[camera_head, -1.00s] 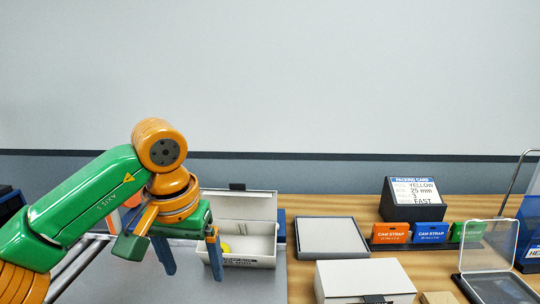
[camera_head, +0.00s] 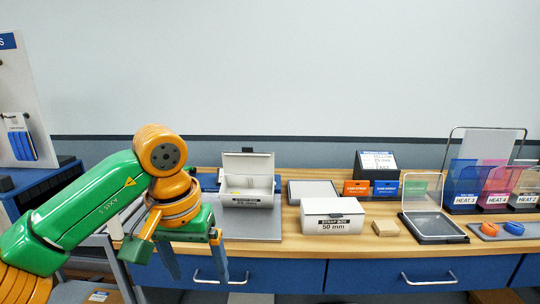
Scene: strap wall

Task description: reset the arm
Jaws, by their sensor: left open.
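My left arm comes in from the left, green with orange joints. Its gripper (camera_head: 196,262) hangs fingers down, open and empty, in front of the bench's blue drawer fronts. The fingers are blue and spread apart. My right gripper does not show.
A closed 50 mm strap box (camera_head: 332,225), a small cardboard block (camera_head: 385,228) and a clear-lidded case (camera_head: 435,228) stand on the wooden bench. Blue and orange rolls (camera_head: 489,229) lie at the right. A drawer handle (camera_head: 430,279) sticks out below.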

